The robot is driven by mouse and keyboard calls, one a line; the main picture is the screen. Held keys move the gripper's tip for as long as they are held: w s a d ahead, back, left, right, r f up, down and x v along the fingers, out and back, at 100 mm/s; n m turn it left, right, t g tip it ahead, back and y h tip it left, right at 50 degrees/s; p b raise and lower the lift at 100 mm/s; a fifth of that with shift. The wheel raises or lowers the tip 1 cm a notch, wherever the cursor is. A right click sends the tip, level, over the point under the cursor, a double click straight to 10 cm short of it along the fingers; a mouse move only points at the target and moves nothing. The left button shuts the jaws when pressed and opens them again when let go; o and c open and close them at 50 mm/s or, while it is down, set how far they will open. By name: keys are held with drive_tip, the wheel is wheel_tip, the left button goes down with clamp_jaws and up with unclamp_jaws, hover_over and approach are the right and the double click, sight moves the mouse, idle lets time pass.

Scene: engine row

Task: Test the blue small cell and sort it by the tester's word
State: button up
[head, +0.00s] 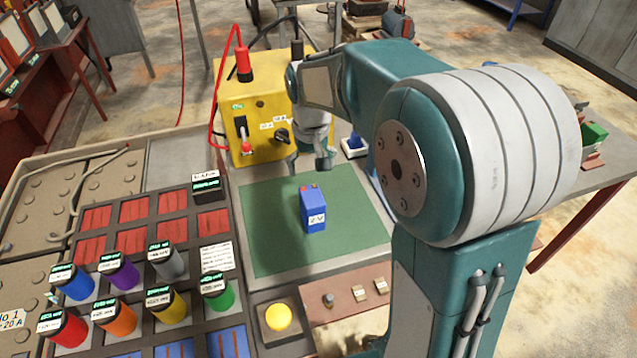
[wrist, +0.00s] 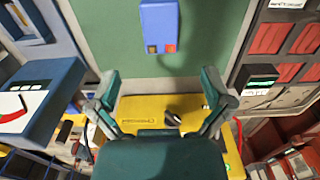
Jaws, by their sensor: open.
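The blue small cell (head: 313,212) stands upright on the green mat (head: 262,225), with a white label on its front and a red terminal on top. In the wrist view the cell (wrist: 159,22) is at the top middle, beyond the fingertips. My gripper (head: 309,162) is open and empty, above and behind the cell, apart from it. In the wrist view both fingers of my gripper (wrist: 160,78) are spread wide. The yellow tester (head: 262,88) stands behind the mat with a switch, a dark knob and red and black leads; it also shows in the wrist view (wrist: 140,115).
A rack left of the mat holds several coloured cylinders, such as a green one (head: 218,292), and a black block (head: 206,187) by red-lined slots (head: 97,218). A yellow button (head: 278,317) sits at the front. A blue dial meter (wrist: 38,105) shows at left in the wrist view.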

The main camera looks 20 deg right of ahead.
drive_tip(key=s+r+t, duration=0.3)
drive_tip(key=s+r, duration=0.1)
drive_tip(key=s, duration=0.7)
drive_tip(key=s+r+t, duration=0.3)
drive_tip(key=s, duration=0.7)
drive_tip(key=g, duration=0.3)
approach(312, 196)
drive_tip(key=shift+a+f, duration=0.2)
drive_tip(key=shift+f, duration=0.65)
drive_tip(key=x, duration=0.5)
drive_tip(key=shift+w+f, duration=0.1)
drive_tip(key=shift+f, duration=0.05)
drive_tip(key=shift+d+x, duration=0.2)
drive_tip(key=shift+x, duration=2.55)
drive_tip(key=shift+w, duration=0.2)
drive_tip(key=c, duration=1.3)
